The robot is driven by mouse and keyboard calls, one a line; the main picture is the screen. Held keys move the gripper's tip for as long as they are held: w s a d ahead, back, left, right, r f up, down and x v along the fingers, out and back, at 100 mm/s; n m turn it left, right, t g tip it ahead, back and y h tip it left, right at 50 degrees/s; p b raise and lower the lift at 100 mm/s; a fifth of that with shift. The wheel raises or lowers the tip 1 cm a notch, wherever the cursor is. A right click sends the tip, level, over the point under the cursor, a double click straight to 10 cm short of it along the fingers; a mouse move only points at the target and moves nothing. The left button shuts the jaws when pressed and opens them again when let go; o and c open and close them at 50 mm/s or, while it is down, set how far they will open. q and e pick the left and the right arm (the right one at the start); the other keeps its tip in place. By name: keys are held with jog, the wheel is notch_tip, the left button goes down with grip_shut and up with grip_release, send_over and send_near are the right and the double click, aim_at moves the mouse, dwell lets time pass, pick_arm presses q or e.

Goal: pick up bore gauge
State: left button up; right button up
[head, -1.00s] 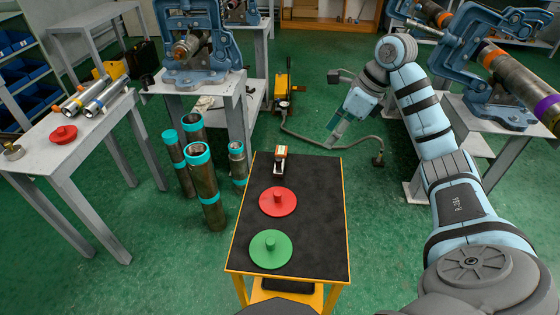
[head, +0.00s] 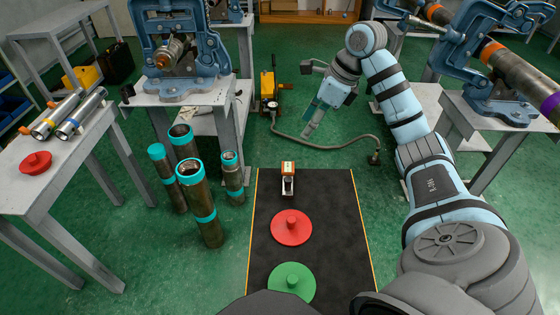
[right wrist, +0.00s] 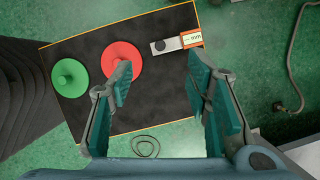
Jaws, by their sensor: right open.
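The bore gauge (head: 288,178) appears to be the small device with an orange-edged display and a grey metal foot. It lies at the far end of the black-topped cart (head: 265,225). In the right wrist view the bore gauge (right wrist: 191,38) shows its display reading "mm", beyond the gap between the fingers. My right gripper (head: 309,130) is open and empty, beyond the cart's far edge and to the right of the gauge in the head view. Its teal-padded fingers (right wrist: 163,88) stand wide apart, not touching the gauge. My left gripper is not in view.
A red disc (head: 291,227) and a green disc (head: 294,281), each with a knob, lie on the cart nearer me. Several teal-ringed pipes (head: 200,205) stand left of the cart. A grey hose (head: 330,146) lies on the floor beyond it. Vises (head: 180,50) stand on tables.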

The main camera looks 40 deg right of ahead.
jog(key=w+f+b, duration=0.1)
jog(key=b, duration=1)
send_over(289, 179)
jog(key=s+d, duration=0.3)
jog(key=s, duration=0.1)
notch_tip(289, 179, down, 9)
jog(key=b+x, duration=0.4)
jog(key=x, duration=1)
jog(key=shift+a+f, duration=0.1)
jog(key=shift+f, duration=0.05)
jog(key=shift+c, duration=0.7)
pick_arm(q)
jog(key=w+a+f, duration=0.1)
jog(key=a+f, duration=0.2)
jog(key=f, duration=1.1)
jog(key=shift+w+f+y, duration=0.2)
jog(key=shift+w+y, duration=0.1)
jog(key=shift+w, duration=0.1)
pick_arm(e)
grip_shut()
